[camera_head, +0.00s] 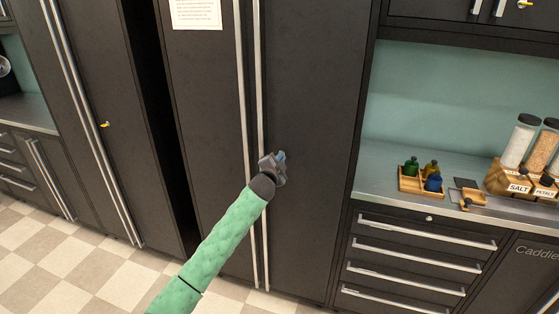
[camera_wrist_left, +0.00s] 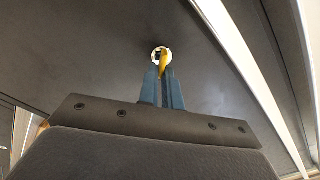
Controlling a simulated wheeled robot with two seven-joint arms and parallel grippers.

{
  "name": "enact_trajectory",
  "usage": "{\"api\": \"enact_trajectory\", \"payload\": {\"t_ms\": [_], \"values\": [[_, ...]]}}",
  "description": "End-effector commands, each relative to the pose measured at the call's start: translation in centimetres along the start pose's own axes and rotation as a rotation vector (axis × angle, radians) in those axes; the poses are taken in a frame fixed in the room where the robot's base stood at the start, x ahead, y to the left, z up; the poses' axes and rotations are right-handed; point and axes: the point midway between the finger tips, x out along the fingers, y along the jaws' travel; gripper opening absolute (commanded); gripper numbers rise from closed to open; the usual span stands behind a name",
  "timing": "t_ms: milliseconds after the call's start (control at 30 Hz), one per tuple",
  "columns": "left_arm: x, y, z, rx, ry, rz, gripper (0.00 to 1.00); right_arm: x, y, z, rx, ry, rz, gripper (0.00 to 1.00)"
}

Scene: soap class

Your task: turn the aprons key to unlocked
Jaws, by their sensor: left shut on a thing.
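A yellow key (camera_wrist_left: 163,62) sits in a round silver lock on a dark cabinet door in the left wrist view. My left gripper (camera_wrist_left: 163,82) is shut on the key, with its blue fingers on either side of the key's lower part. In the head view my left gripper (camera_head: 281,157) is at the tall dark double-door cabinet (camera_head: 315,120), just right of the two long handles. The key there is hidden behind the gripper. Whether the lock is turned cannot be read. My right gripper is not in view.
Long vertical handles (camera_head: 259,80) run beside my left gripper. Another tall cabinet with a yellow key (camera_head: 104,125) stands left. At right, a counter (camera_head: 375,165) holds a wooden tray (camera_head: 408,184) with small bottles, and salt and petal jars (camera_head: 520,140). Drawers are below.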

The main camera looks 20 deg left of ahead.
Motion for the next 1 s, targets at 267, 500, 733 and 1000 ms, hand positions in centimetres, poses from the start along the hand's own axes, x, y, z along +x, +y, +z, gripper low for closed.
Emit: {"api": "enact_trajectory", "payload": {"t_ms": [267,500,733,1000], "values": [[0.02,0.21,-0.01,0.249,0.001,0.0,0.0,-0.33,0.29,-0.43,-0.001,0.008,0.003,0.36],[0.04,0.35,0.02,0.414,0.001,-0.001,0.0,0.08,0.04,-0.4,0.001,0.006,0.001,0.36],[0.02,0.52,0.1,0.509,0.001,-0.001,0.0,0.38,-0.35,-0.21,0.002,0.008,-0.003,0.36],[0.01,0.67,0.09,0.548,0.002,0.0,0.0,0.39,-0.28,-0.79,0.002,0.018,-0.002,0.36]]}}
